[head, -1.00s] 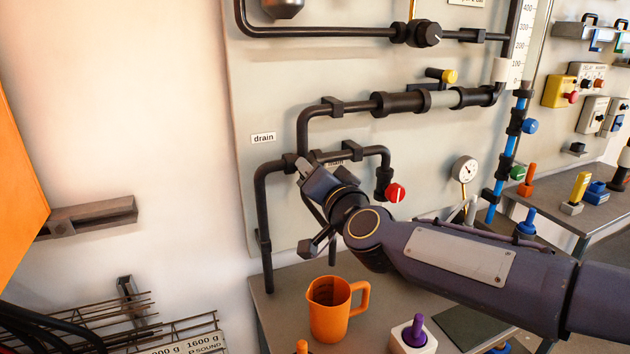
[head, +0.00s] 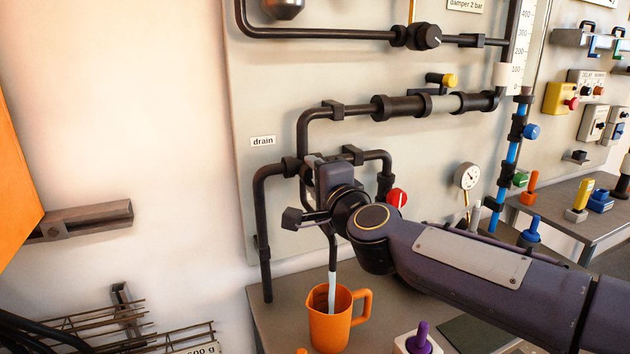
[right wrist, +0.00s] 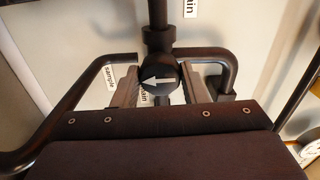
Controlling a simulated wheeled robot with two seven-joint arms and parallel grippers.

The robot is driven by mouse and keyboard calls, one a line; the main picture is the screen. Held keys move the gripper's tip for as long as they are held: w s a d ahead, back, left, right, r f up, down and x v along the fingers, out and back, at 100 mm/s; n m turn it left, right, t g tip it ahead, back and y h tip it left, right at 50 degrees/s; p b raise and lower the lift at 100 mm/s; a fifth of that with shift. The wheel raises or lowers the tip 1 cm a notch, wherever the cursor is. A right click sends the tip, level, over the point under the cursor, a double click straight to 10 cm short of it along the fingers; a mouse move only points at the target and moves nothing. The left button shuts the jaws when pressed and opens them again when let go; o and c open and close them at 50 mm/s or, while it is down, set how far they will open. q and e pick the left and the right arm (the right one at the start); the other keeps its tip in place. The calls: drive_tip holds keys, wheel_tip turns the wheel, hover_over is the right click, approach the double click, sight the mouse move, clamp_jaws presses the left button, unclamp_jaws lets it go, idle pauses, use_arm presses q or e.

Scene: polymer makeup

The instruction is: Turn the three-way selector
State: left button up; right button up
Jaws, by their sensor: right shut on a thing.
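The three-way selector is a round black knob (right wrist: 160,82) with a white arrow in the right wrist view. It sits where the pipes meet, and its arrow points left, towards the side of the "sample" label (right wrist: 109,82). My right gripper (right wrist: 158,88) has one finger on each side of the knob and is shut on it. In the head view my right gripper (head: 318,168) covers the selector at the pipe junction. A pale stream (head: 332,290) falls from the middle pipe into an orange jug (head: 328,329). My left gripper is out of view.
A red knob (head: 396,198) is close to the right of my wrist. A white block with a purple peg (head: 422,337) stands right of the jug. A gauge (head: 467,176) is further right.

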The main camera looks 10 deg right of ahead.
drive_tip(key=shift+m, duration=0.3)
drive_tip(key=o, duration=1)
drive_tip(key=shift+c, duration=0.2)
drive_tip(key=shift+s+d, duration=0.25)
drive_tip(key=shift+s, duration=1.05)
drive_tip(key=shift+s+d, duration=0.25)
drive_tip(key=shift+s, duration=1)
drive_tip(key=shift+s+d, duration=0.25)
drive_tip(key=shift+s, duration=1.05)
